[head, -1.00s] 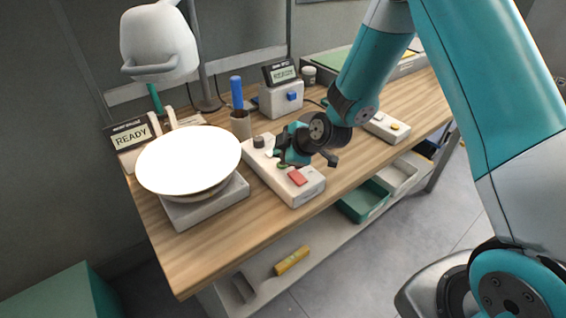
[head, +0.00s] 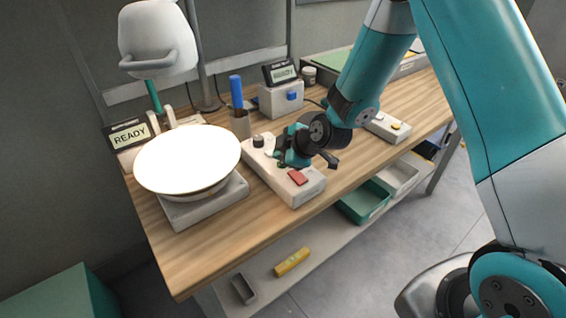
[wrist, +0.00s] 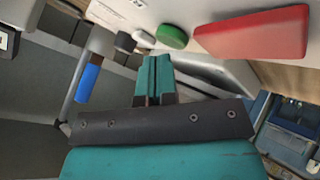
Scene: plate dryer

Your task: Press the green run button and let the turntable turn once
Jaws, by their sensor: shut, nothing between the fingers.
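The control box (head: 307,190) on the bench carries a red button (head: 298,177), a dark knob (head: 258,141) and the green run button (wrist: 172,36). My gripper (head: 281,160) is shut and empty, low over the box beside the green button, which it mostly hides in the head view. In the wrist view my closed teal fingertips (wrist: 154,60) are just below the green button; I cannot tell whether they touch it. The turntable (head: 205,208) is a grey base left of the box, with a large white plate (head: 187,158) on it.
A white lamp-like head (head: 158,40) hangs above the plate. A blue marker (head: 236,92) stands in a cup behind the box, near a second display unit (head: 281,98). Another small control box (head: 388,127) lies to the right. Trays (head: 364,201) sit below.

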